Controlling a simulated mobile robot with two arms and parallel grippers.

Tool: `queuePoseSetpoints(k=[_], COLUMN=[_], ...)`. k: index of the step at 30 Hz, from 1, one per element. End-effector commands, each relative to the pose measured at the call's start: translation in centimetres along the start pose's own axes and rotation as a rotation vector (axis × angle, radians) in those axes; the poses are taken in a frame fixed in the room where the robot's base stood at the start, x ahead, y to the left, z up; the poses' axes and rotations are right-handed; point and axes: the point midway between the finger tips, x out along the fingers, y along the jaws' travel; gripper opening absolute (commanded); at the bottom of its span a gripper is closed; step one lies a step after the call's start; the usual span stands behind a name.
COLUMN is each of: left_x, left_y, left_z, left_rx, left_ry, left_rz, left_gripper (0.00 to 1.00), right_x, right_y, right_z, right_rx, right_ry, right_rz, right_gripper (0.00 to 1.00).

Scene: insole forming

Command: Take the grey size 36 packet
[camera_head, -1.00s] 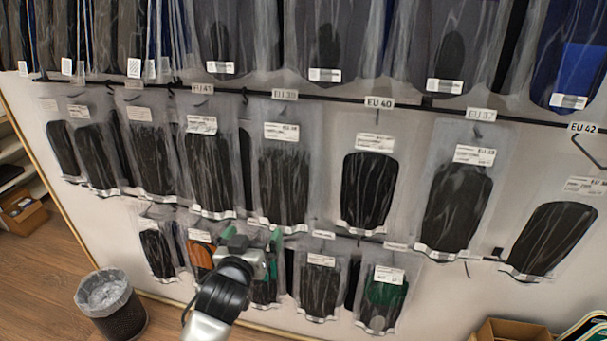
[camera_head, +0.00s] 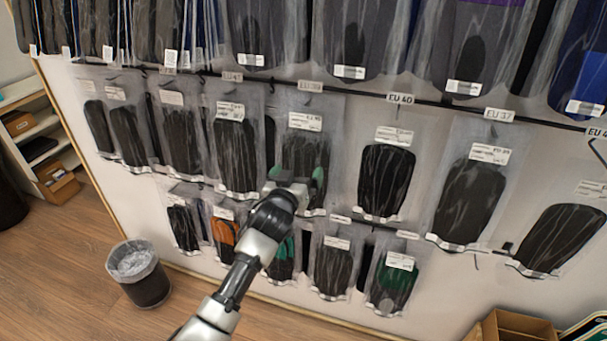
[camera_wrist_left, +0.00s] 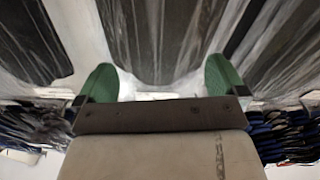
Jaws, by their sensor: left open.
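Clear packets with dark grey or black insoles hang in rows on the wall. I cannot read a size 36 mark on any of them. My left gripper (camera_head: 294,175) is open in front of the lower part of a dark packet (camera_head: 303,146) in the middle row, whose small label is blurred. In the left wrist view my green fingertips (camera_wrist_left: 158,82) stand apart, with the lower end of a dark packet (camera_wrist_left: 153,40) between and beyond them. I cannot tell whether they touch it. My right gripper is not in view.
Neighbouring packets hang close on both sides, such as one at left (camera_head: 236,152) and one under the EU 40 tag (camera_head: 384,180). A lower row includes a green packet (camera_head: 396,278). A bin (camera_head: 140,275) stands on the floor, and a cardboard box (camera_head: 515,328) is at bottom right.

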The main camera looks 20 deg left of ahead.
Motion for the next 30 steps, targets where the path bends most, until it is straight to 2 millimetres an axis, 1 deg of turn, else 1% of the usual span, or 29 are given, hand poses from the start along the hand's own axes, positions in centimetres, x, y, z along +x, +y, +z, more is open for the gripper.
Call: queuePoseSetpoints(k=[1,3,6,9,15,23,30], left_x=[0.8,1.7,2.5,2.8,2.8,2.8,2.8], left_y=[0.0,0.0,0.0,0.0,0.0,0.0,0.0], left_z=[-0.2,0.0,0.0,0.0,0.0,0.0,-0.1], left_rx=[0.001,0.0,-0.001,-0.001,-0.001,0.0,0.0], left_ry=[-0.001,-0.001,-0.001,-0.001,-0.001,-0.001,0.0], left_rz=[-0.001,0.0,0.0,0.0,0.0,0.0,0.0], left_gripper=[1.0,1.0,1.0,1.0,1.0,0.6,0.6], right_x=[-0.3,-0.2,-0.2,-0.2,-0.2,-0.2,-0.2], right_y=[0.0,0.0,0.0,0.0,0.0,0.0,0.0], right_z=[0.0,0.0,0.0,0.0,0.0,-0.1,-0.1], right_rx=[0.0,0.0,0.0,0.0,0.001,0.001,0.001], right_ry=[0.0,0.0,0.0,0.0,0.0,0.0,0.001], right_rz=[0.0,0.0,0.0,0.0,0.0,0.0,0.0], right_gripper=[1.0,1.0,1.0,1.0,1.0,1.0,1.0])
